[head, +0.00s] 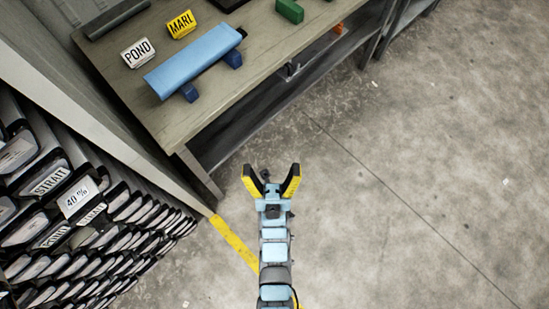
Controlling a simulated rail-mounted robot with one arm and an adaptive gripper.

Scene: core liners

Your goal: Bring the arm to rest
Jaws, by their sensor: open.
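My gripper (271,180) is in the head view, low and near the middle. Its two yellow and black fingers are spread wide with nothing between them. My light blue and grey arm extends up from the bottom edge of the picture. The gripper appears over bare concrete floor, apart from the bench and the rack in the picture.
A workbench (130,95) at the upper left bears a light blue liner (192,60) on dark blue supports, POND (138,53) and MARL (181,24) signs, and a green block (290,11). A rack of labelled liners (70,215) stands left. Floor at right is clear.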

